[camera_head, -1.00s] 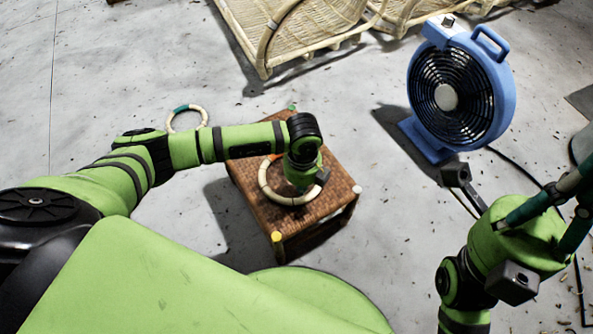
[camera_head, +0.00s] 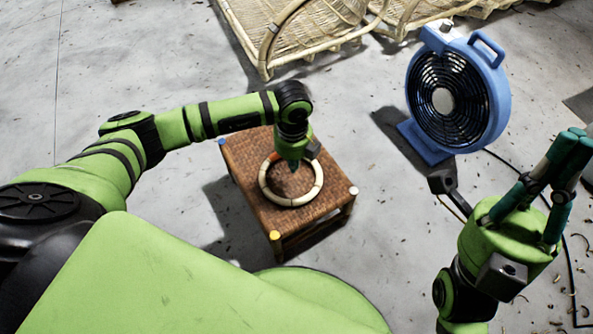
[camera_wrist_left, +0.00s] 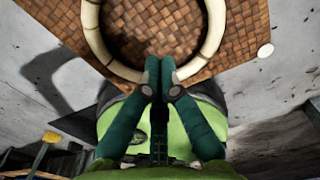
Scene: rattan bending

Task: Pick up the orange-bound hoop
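The orange-bound hoop (camera_head: 263,184) is a pale ring with an orange wrapping at its far left side. It lies on the square woven stool (camera_head: 247,177); its rim also shows in the left wrist view (camera_wrist_left: 214,30). My left gripper (camera_head: 293,167) is at the hoop's far rim. In the left wrist view its two visible dark teal fingers (camera_wrist_left: 160,66) have tips close together over the rim and hide part of it. I cannot tell whether they grip it. My right gripper (camera_head: 574,146) is raised at the right, away from the hoop, with no object visible in it.
A blue fan (camera_head: 498,88) stands on the floor right of the stool, with a dark cable behind my right arm. Rattan furniture frames (camera_head: 266,57) are at the back. Grey floor lies clear around the stool, with small scraps at the lower right.

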